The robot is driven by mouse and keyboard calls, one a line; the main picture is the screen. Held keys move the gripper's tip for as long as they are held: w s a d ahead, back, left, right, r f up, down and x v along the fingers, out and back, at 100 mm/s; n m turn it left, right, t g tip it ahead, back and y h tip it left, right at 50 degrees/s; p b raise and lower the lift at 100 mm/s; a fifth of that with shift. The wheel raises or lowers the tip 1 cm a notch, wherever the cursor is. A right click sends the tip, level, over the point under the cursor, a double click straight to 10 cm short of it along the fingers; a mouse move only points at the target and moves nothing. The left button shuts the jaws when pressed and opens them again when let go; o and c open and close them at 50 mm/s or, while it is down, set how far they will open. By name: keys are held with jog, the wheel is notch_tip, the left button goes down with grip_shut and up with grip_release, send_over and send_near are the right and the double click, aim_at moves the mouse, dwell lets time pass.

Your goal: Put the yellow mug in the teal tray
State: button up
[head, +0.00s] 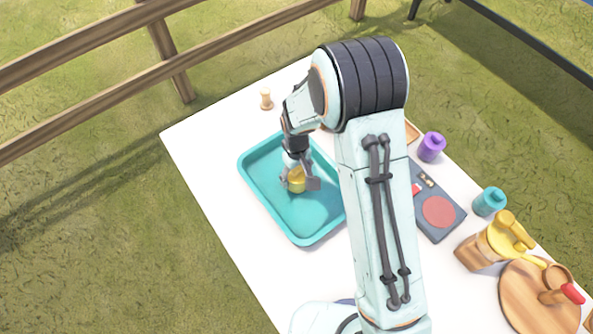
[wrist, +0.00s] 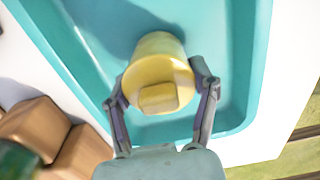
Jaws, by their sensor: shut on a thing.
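The teal tray (head: 310,225) lies on the white table left of my arm. The yellow mug (head: 297,184) is within the tray's outline, between the fingers of my gripper (head: 299,184). In the wrist view, the yellow mug (wrist: 157,65) shows its round body and a blocky handle facing the camera. The fingers of my gripper (wrist: 160,90) are shut on its two sides. The teal tray (wrist: 232,70) is behind the mug. I cannot tell whether the mug touches the tray floor.
A small wooden piece (head: 266,99) stands behind the tray. Brown blocks (wrist: 55,140) show in the wrist view.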

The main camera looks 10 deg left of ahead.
jog(key=o, duration=1.2)
jog(key=shift+f, duration=0.15)
notch_tip(320, 180, up, 12)
jog(key=shift+r, duration=0.25)
jog(key=s+d+r+m, duration=0.2)
jog(key=s+d+r, duration=0.1)
jog(key=s, duration=0.3)
jog(key=s+d+r+m, duration=0.3)
jog(key=s+d, duration=0.3)
jog(key=s, duration=0.1)
jog(key=s+d+r+m, duration=0.2)
jog(key=s+d+r, duration=0.1)
jog(key=s+d, duration=0.2)
jog(key=shift+s+d+m+y, duration=0.1)
jog(key=shift+s+m+y, duration=0.3)
jog(key=shift+s, duration=0.7)
